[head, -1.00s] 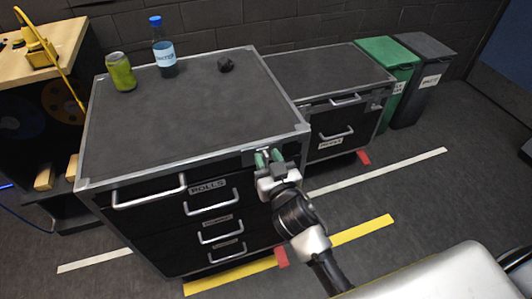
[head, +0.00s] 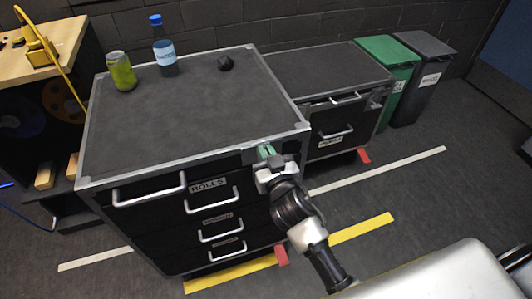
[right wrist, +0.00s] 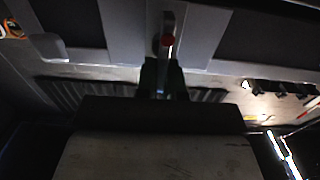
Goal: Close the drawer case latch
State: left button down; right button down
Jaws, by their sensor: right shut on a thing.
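The dark drawer case (head: 165,120) with metal edges stands in the middle of the head view, its labelled drawers flush with its front. Its latch is at the upper right of the front, mostly hidden behind my right gripper (head: 266,151) in the head view. In the right wrist view the latch (right wrist: 169,22) is a narrow metal piece with a red spot, between the fingertips of my right gripper (right wrist: 164,72). The right gripper is shut on the latch. My left gripper is not in view.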

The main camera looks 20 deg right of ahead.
aim_at(254, 156)
jog(key=shift+f, duration=0.35)
jog(key=n, duration=0.2)
jog(key=a+n, duration=0.1)
jog(key=n, duration=0.2)
jog(key=f+n, duration=0.1)
jog(key=n, duration=0.2)
jog(key=shift+s+a+p, duration=0.1)
jog(key=shift+a+p, duration=0.25)
jog(key=shift+p, duration=0.05)
jog(key=n, duration=0.4)
jog(key=f+n, duration=0.1)
jog(key=shift+a+n, duration=0.3)
jog(key=shift+n, duration=0.1)
jog(key=shift+f+n, duration=0.2)
jog(key=shift+n, duration=0.85)
jog(key=shift+f+n, duration=0.15)
jog(key=shift+n, duration=0.9)
